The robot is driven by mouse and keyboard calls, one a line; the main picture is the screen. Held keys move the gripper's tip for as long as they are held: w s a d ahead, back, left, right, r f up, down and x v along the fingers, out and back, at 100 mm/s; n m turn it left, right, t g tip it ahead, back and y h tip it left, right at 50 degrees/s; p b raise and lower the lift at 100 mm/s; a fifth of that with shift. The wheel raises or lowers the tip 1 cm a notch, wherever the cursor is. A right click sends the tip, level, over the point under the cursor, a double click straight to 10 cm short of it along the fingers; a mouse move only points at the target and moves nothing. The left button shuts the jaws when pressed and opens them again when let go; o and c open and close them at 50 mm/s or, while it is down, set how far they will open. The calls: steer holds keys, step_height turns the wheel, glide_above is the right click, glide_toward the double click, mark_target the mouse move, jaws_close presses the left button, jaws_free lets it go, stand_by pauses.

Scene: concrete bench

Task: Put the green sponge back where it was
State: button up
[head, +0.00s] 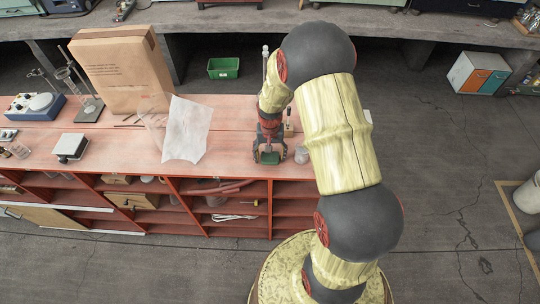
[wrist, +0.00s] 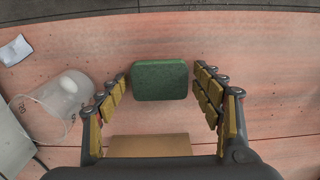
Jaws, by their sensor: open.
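The green sponge (wrist: 160,81) lies flat on the reddish bench top, between and slightly beyond my open fingers in the wrist view. Small gaps show on both sides of it, so the fingers do not appear to press on it. My gripper (wrist: 162,92) points down at the bench, open. In the head view my gripper (head: 268,157) is over the front edge area of the bench, and the green sponge (head: 269,157) shows only partly beneath it.
A clear beaker (wrist: 55,105) lies left of the sponge in the wrist view. A tan block (wrist: 150,146) lies nearer my palm. In the head view a white sheet (head: 187,130) and a paper bag (head: 115,70) stand left on the bench (head: 115,150). A small glass (head: 301,154) is right of my gripper.

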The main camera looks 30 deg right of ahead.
steer(key=shift+r, duration=0.15)
step_height(320, 180, up, 12)
steer(key=p, duration=0.2)
step_height(320, 180, up, 9)
steer(key=n+t, duration=0.1)
glide_above(270, 156)
steer(key=s+a, duration=0.2)
steer(key=a, duration=0.2)
steer(key=s+a+r+n+t, duration=0.2)
steer(key=s+a+r, duration=0.3)
steer(key=s+r, duration=0.3)
steer(key=s+a+r+n+t, duration=0.2)
steer(key=s+a+r, duration=0.3)
steer(key=s+r, duration=0.3)
steer(key=shift+s+a+r+n+t, duration=0.15)
steer(key=shift+s+r+n+t, duration=0.15)
steer(key=shift+s+n, duration=0.7)
steer(key=shift+s+f+b, duration=0.1)
steer(key=shift+b, duration=0.25)
